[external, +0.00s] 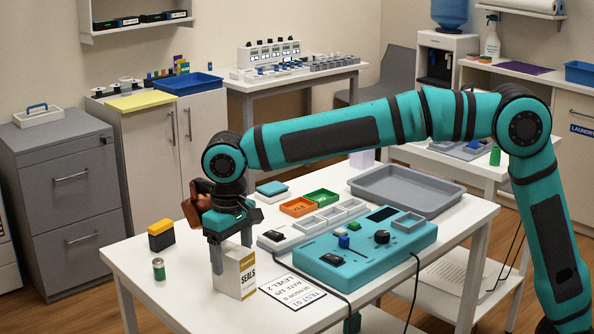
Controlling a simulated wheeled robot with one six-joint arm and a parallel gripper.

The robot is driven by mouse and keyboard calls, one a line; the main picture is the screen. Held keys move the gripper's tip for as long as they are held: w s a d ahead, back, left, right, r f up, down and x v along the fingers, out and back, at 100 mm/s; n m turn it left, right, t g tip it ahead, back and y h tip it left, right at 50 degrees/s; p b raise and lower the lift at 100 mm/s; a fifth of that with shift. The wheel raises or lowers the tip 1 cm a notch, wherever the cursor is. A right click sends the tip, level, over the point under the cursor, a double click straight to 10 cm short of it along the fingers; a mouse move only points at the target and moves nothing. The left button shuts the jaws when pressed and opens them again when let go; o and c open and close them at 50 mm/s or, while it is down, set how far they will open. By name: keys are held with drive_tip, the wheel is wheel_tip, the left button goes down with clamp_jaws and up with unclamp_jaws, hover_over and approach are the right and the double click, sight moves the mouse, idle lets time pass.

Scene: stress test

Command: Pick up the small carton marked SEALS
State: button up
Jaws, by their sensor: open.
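The small carton marked SEALS (236,276) stands upright on the white table (130,268) near its front edge. It is white with a yellowish band and dark lettering. My gripper (231,260) points down at the carton. One finger shows in front of the carton's left side and the other is behind its top right. The jaws are open around the upper part of the carton. I cannot tell whether either finger touches it.
A teal test device (370,268) with knobs and a cable stands right of the carton. A printed card (292,293) lies close by. A grey tray (440,200) lies at the back right.

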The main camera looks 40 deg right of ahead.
drive_tip(key=shift+f, duration=0.25)
drive_tip(key=c, duration=1.1)
